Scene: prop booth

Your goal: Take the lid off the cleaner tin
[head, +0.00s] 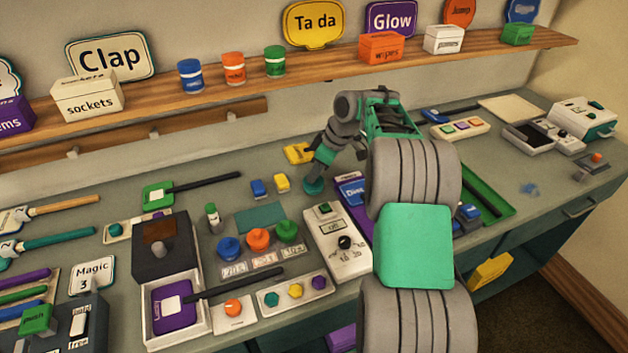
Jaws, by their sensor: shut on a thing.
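My arm rises from the lower right and bends down toward the back middle of the bench. My gripper (318,170) is at its end, low over the bench, shut on a small round green thing (314,186). Only part of this thing shows, and I cannot tell whether it is a lid or a tin. Three lidded tins stand upright on the wall shelf: blue (191,76), orange (233,68) and green (274,62). My gripper is well below and apart from them. Their labels are too small to read, so I cannot tell which tin is the cleaner tin.
A yellow item (298,153) lies close to my gripper. Blue and yellow blocks (270,186) and a small green-capped bottle (212,217) stand to its left. A white meter box (337,243) is in front. The wooden shelf (330,72) runs along the wall above.

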